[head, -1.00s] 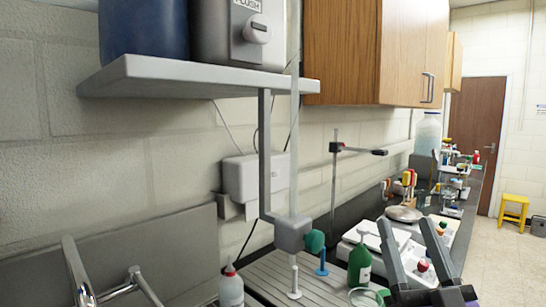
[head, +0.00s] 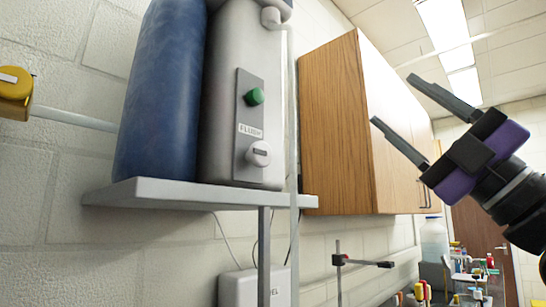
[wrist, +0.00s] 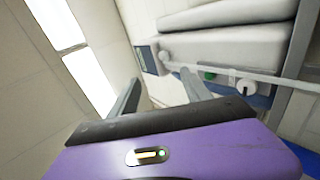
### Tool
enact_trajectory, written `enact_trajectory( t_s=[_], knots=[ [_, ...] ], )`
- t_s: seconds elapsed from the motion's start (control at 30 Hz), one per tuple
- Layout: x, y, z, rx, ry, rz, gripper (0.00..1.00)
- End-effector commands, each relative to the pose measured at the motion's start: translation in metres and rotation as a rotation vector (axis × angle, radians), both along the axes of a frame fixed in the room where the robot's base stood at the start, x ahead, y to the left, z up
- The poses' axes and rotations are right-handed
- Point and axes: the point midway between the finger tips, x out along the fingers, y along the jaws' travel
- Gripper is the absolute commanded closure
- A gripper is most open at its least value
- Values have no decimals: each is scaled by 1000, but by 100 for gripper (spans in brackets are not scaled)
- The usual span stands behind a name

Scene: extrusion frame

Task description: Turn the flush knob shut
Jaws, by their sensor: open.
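The flush knob (head: 258,153) is a pale round knob with a darker bar across its face. It sits on a grey panel below the "FLUSH" label (head: 250,130) and a green button (head: 254,97), on the front of a grey unit (head: 222,60). In the wrist view the knob (wrist: 246,88) shows at the right, beside the green button (wrist: 209,76). My gripper (head: 392,99) is open and empty, with two dark fingers and a purple body. It is in the air right of the knob, in front of the wooden cabinet, clear of the unit.
A blue cylinder (head: 160,90) stands left of the unit on a grey shelf (head: 140,192). A thin vertical pipe (head: 294,150) runs just right of the knob. The wooden cabinet (head: 335,125) is further right. A yellow valve handle (head: 15,92) is at far left.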

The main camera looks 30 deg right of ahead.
Motion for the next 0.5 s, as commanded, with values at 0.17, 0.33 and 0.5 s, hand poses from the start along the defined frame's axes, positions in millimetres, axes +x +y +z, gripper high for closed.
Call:
enact_trajectory(
  t_s=[0.17,0.33,0.5],
  knots=[
    [-2,48,28,-291,34,-168,44],
    [5,90,33,-586,80,-340,44],
    [17,120,22,-862,125,-486,44]
  ],
)
